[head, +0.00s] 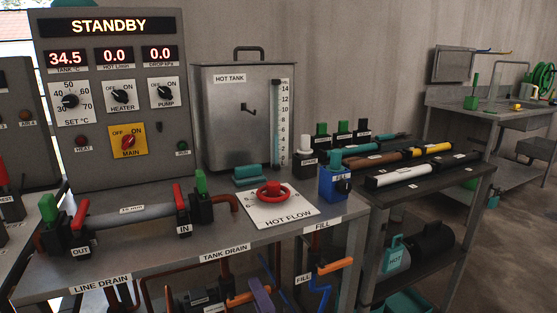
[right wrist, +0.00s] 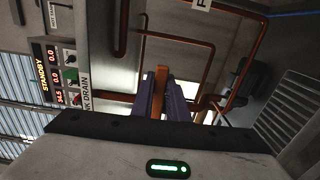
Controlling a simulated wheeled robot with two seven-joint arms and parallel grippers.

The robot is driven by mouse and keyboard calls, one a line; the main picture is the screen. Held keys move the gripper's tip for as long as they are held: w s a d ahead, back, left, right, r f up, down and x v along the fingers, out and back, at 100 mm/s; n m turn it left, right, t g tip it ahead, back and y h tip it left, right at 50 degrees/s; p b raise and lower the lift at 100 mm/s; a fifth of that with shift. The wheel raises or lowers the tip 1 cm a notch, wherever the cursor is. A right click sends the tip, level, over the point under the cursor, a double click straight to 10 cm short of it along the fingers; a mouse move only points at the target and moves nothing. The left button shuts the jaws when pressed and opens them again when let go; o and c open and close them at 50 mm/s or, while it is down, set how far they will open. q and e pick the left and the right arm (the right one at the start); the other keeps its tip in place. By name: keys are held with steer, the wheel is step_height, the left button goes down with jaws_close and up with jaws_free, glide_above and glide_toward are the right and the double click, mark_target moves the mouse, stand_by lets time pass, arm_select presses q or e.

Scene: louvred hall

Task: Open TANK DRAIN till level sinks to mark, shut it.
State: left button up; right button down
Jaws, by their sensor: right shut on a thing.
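The grey hot tank (head: 240,130) stands at the back of the bench, with a numbered level gauge (head: 282,125) on its right side. The gauge column looks pale blue; I cannot read the exact level or pick out a mark. The TANK DRAIN label (head: 224,252) is on the bench's front edge. Below it is an orange lever handle (head: 243,300), also seen in the right wrist view (right wrist: 158,105). My right gripper (head: 262,297), with purple fingers, is shut on this handle under the bench edge. In the right wrist view the fingers (right wrist: 160,98) flank it. My left gripper is out of view.
Another orange lever (head: 335,266) sits right of it, by the FILL label. Copper pipes (right wrist: 185,38) run close around the right gripper. The panel (head: 112,95) reads STANDBY and 34.5. A red HOT FLOW handwheel (head: 273,191) and a blue fill unit (head: 335,183) stand on the bench.

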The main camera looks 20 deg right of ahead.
steer(key=c, duration=1.9)
jaws_free()
steer(key=shift+s+a+f+p, duration=0.1)
steer(key=shift+a+f+p, duration=0.15)
steer(key=shift+p, duration=0.2)
steer(key=shift+c, duration=0.2)
steer(key=o, duration=0.3)
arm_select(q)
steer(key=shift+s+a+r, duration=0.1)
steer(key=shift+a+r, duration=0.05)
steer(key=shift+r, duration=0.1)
arm_select(e)
steer(key=shift+d+r, duration=0.1)
steer(key=shift+r, duration=0.05)
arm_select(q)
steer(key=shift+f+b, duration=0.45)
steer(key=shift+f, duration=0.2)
arm_select(e)
steer(key=s, duration=0.6)
steer(key=shift+s+d, duration=0.2)
steer(key=shift+s, duration=0.2)
